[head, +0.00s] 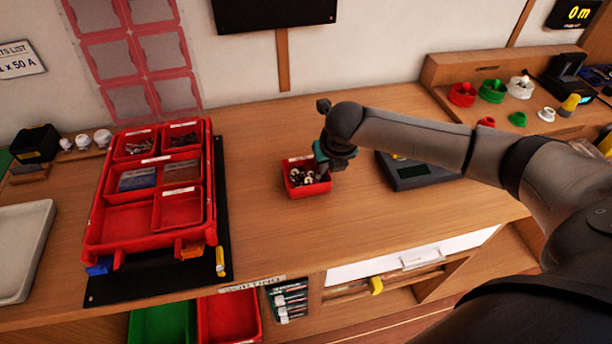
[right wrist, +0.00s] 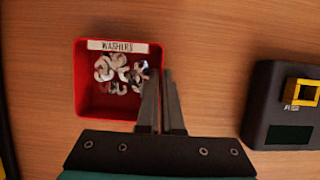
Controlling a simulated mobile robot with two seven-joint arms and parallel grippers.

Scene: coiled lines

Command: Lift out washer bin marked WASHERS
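The red washer bin (head: 319,188) is at the middle of the wooden bench, outside the red case (head: 97,230). Its white label reads WASHERS in the right wrist view (right wrist: 82,105), and several silver washers lie inside. My right gripper (head: 322,168) is at the bin's right side. In the right wrist view its two fingers (right wrist: 162,78) are close together astride the bin's right wall, one inside and one outside, and look shut on it. I cannot tell whether the bin touches the bench. My left gripper is out of view.
The red case with parts compartments lies on a black mat (head: 222,255) at left; its front compartments look empty. A dark scale-like device (head: 415,178) stands right of the bin. Coloured spools (head: 491,91) sit on the right shelf. The bench between case and bin is clear.

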